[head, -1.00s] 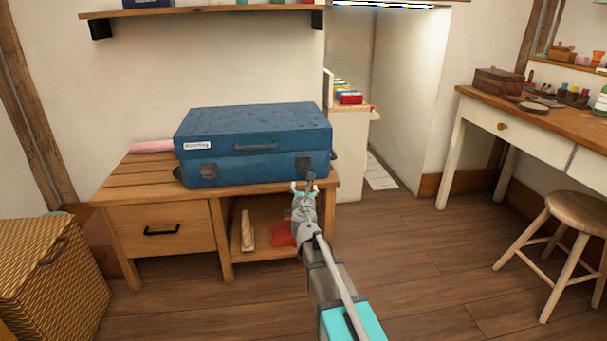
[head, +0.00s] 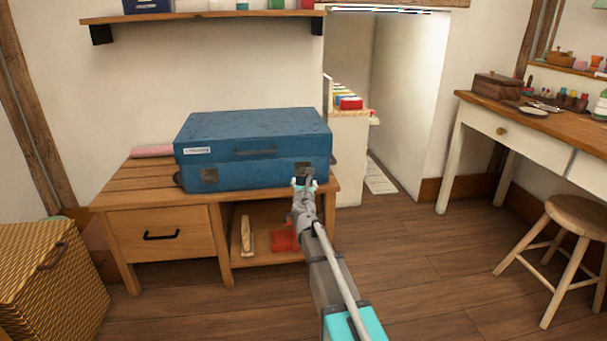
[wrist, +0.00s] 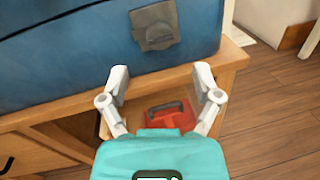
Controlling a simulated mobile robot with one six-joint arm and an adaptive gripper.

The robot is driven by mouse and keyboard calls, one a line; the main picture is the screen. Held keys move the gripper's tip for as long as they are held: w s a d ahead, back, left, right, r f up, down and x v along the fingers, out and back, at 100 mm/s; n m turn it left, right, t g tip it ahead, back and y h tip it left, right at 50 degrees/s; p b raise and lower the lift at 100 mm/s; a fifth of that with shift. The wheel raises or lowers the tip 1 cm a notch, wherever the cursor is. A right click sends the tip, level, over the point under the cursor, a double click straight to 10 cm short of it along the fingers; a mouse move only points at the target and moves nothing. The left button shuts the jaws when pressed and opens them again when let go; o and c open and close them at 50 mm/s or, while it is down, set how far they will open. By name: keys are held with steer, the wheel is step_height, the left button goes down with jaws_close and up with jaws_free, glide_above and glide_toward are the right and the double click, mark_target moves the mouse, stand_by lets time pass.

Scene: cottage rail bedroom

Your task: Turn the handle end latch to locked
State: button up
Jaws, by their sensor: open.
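A blue hard case (head: 245,128) lies on a low wooden bench, its front facing me. In the wrist view a grey latch plate (wrist: 155,25) with a small turning piece shows on the blue case (wrist: 75,50). My gripper (wrist: 161,72) is open and empty, its fingers below that latch and apart from it. I cannot tell the latch's setting.
The wooden bench (head: 130,188) has a drawer and an open cubby holding a red item (head: 284,238). A wicker basket (head: 45,280) stands left. A desk (head: 540,120) and stool (head: 575,212) stand right. The floor between is clear.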

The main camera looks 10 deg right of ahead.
mark_target(304, 173)
steer(key=w, duration=0.5)
steer(key=w+d, duration=0.1)
steer(key=w, duration=0.1)
steer(key=shift+w+d, duration=0.1)
steer(key=shift+w, duration=0.15)
steer(key=shift+c, duration=0.2)
jaws_close()
